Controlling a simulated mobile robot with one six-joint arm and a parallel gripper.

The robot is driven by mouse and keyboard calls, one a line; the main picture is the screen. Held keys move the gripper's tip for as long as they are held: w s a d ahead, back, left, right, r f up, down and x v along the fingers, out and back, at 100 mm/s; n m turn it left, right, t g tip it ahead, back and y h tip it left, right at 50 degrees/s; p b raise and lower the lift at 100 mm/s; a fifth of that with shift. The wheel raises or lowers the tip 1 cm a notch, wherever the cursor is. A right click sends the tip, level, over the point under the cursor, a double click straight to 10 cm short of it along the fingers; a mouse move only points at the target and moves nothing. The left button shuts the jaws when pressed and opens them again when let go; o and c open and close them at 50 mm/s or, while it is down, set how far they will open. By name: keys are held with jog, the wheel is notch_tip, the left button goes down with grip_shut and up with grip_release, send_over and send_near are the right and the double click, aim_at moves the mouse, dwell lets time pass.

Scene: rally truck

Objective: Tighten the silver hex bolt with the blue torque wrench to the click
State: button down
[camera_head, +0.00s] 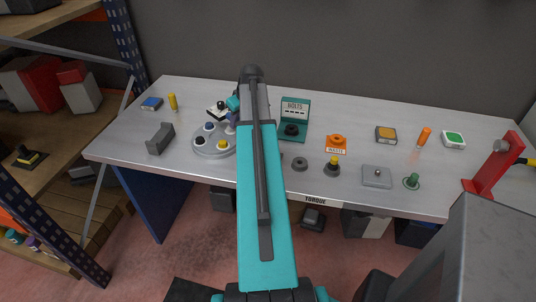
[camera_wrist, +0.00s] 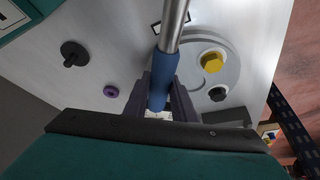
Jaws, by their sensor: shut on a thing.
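In the wrist view my gripper (camera_wrist: 161,92) is shut on the blue handle of the torque wrench (camera_wrist: 168,60). The wrench's silver shaft runs up out of the picture, so its far end is hidden. Behind it lies a round grey plate (camera_wrist: 228,58) with a yellow bolt (camera_wrist: 211,61) and a black one (camera_wrist: 217,93). In the head view the round plate (camera_head: 212,152) carries several fasteners, and my gripper (camera_head: 226,110) is at its back right, partly hidden by my arm. I cannot tell which fastener is the silver hex bolt, nor whether the wrench touches one.
A teal bolts stand (camera_head: 295,108) is right of my arm. A grey block (camera_head: 160,138) stands left of the plate. A grey square plate (camera_head: 377,177), a green knob (camera_head: 411,181) and a red stand (camera_head: 494,165) are at the right. The bench's back strip is mostly clear.

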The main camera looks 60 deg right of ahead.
jog(key=shift+s+d+m+h, duration=0.2)
jog(key=shift+s+d+m, duration=0.15)
jog(key=shift+d+m, duration=0.35)
jog(key=shift+s+d+m+h, duration=0.25)
jog(key=shift+d+m, duration=0.25)
jog(key=shift+d, duration=0.4)
dwell(1.6)
jog(key=shift+s+d+m+g+h, duration=0.15)
jog(key=shift+s+d+m, duration=0.3)
jog(key=shift+d, duration=0.15)
jog(key=shift+s+d+m+g+h, duration=0.15)
jog(key=shift+s+d+m, duration=0.25)
jog(key=shift+d, duration=0.2)
dwell(1.6)
jog(key=shift+s+d+f+m+g, duration=0.1)
jog(key=shift+s+d+m+g, duration=0.2)
jog(key=shift+s+d+m, duration=0.55)
dwell(1.2)
